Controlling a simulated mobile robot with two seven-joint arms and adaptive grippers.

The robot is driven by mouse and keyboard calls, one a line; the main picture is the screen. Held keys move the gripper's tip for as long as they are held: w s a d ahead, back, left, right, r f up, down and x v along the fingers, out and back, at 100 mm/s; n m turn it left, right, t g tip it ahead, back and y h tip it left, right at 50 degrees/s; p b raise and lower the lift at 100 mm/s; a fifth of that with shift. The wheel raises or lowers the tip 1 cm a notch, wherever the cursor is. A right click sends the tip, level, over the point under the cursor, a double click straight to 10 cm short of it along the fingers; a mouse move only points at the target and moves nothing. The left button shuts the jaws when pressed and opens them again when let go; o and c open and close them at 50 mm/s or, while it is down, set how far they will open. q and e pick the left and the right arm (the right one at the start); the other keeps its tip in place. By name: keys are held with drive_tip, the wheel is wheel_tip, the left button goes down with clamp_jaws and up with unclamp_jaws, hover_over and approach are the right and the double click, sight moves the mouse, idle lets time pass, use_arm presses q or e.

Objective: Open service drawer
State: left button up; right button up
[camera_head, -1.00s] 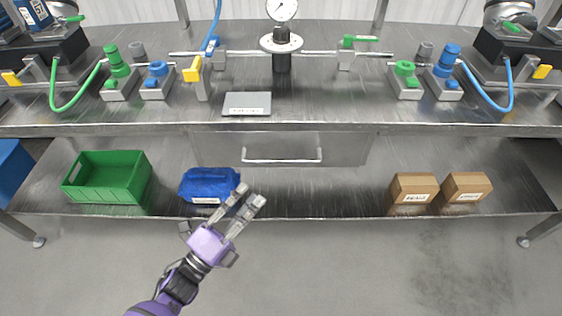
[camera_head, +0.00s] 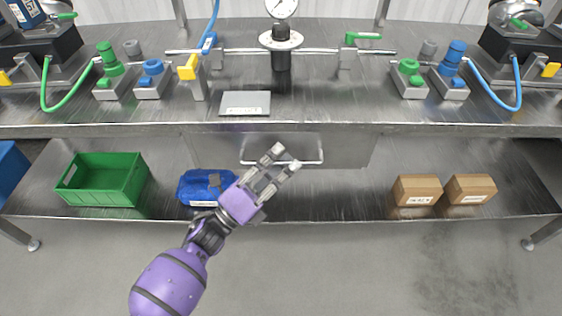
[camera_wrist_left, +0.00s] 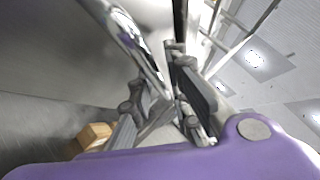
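The service drawer (camera_head: 345,151) is a grey metal front hung under the steel worktop, and it looks shut. Its pale bar handle (camera_head: 310,162) runs across the front. My left gripper (camera_head: 286,157) has its two fingers apart, with the tips overlapping the middle of the handle in the head view. I cannot tell whether they touch it. In the left wrist view the fingers (camera_wrist_left: 160,105) are also spread, and a shiny metal bar or edge passes close to them. My right gripper is in neither view.
A blue bundle (camera_head: 196,187) lies on the lower shelf beside my left wrist. A green crate (camera_head: 104,180) stands left of it, two cardboard boxes (camera_head: 417,190) at the right. The worktop edge (camera_head: 430,130) overhangs the drawer. The shelf between drawer and boxes is clear.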

use_arm(q)
drive_tip(key=shift+c, duration=0.4)
clamp_jaws()
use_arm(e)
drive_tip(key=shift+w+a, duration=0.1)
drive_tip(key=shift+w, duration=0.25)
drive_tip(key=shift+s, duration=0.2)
use_arm(q)
drive_tip(key=shift+s, duration=0.45)
drive_tip(key=s+p, duration=0.3)
drive_tip(key=s, duration=2.7)
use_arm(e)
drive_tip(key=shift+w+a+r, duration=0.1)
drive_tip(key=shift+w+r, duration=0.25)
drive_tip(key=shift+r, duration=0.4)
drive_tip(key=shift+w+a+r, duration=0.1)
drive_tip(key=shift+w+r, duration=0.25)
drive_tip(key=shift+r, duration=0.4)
use_arm(q)
drive_tip(key=shift+s+f, duration=0.1)
